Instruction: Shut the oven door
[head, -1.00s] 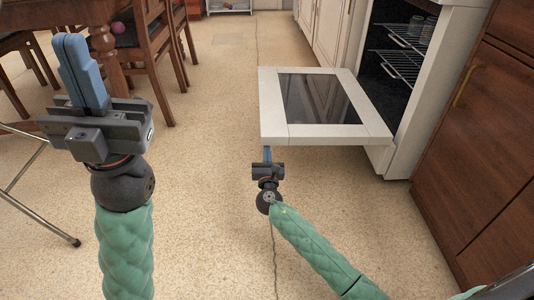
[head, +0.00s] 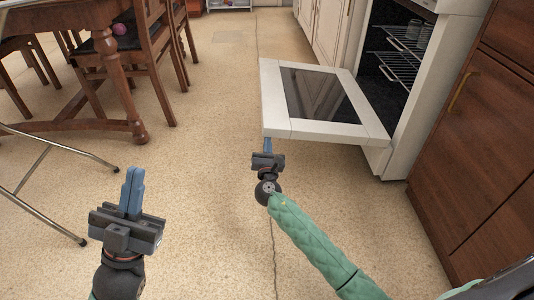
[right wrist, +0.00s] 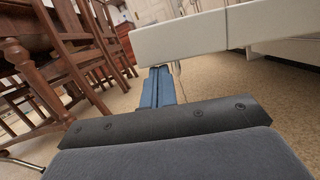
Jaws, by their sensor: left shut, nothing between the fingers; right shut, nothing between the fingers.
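The white oven door (head: 374,130) with a dark glass pane (head: 315,95) hangs open into the room, close to level and tilted slightly upward. It is hinged at the oven (head: 430,60) on the right. My right gripper (head: 268,145) is shut and empty, its blue fingertips at the lower side of the door's near left corner. In the right wrist view, the fingertips (right wrist: 160,76) point up under the door's edge (right wrist: 180,38); I cannot tell if they touch. My left gripper (head: 134,175) is shut and empty, low at the left, well apart from the door.
Wooden chairs (head: 150,60) and a table are at the upper left, with a metal leg frame (head: 60,150) nearer. Floor between is clear.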

